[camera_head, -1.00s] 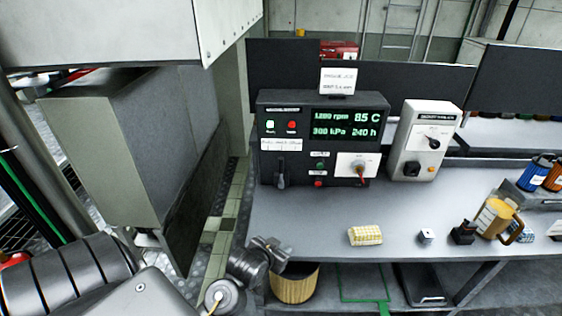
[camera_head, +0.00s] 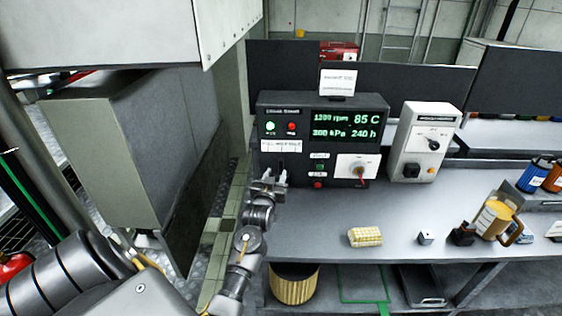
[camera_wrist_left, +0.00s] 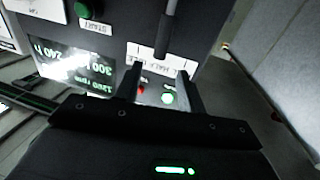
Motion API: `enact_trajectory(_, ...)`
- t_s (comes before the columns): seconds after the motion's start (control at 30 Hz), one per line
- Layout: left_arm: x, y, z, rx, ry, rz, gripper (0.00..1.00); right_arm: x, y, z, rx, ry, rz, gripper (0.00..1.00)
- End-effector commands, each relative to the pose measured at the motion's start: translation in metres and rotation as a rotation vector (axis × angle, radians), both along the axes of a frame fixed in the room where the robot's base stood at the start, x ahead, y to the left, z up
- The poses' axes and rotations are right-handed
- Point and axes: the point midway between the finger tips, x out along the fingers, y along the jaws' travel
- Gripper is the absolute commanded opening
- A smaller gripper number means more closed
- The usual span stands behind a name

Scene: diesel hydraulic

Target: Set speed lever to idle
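The black control box (camera_head: 345,103) stands on the grey bench, with a lit green display (camera_head: 347,127). The dark speed lever (camera_wrist_left: 170,25) shows in the left wrist view in front of a white label strip on the box. In the head view it is mostly hidden by my left gripper (camera_head: 270,180), which is at the lower left of the box front. In the left wrist view my left gripper (camera_wrist_left: 159,70) has its two fingers apart. The lever's end lies between the fingertip lines, nearer the right finger; contact cannot be told. My right gripper is out of view.
A white box with a knob (camera_head: 424,140) stands to the right. A grey cabinet (camera_head: 165,150) is close on the left.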

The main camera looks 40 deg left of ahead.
Motion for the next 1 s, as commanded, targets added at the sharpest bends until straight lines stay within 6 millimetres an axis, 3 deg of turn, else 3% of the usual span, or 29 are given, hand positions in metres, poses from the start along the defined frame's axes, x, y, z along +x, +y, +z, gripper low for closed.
enact_trajectory(0.2,0.039,0.020,0.003,-0.001,0.000,0.001,0.39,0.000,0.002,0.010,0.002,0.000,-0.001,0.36)
enact_trajectory(0.4,0.065,0.032,0.001,-0.001,0.002,-0.001,0.39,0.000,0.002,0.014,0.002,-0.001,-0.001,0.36)
enact_trajectory(0.87,0.076,0.037,0.000,-0.001,0.002,-0.001,0.39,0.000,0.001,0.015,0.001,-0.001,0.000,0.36)
enact_trajectory(1.0,0.076,0.037,0.000,-0.001,0.002,-0.001,0.24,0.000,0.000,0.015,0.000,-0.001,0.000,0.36)
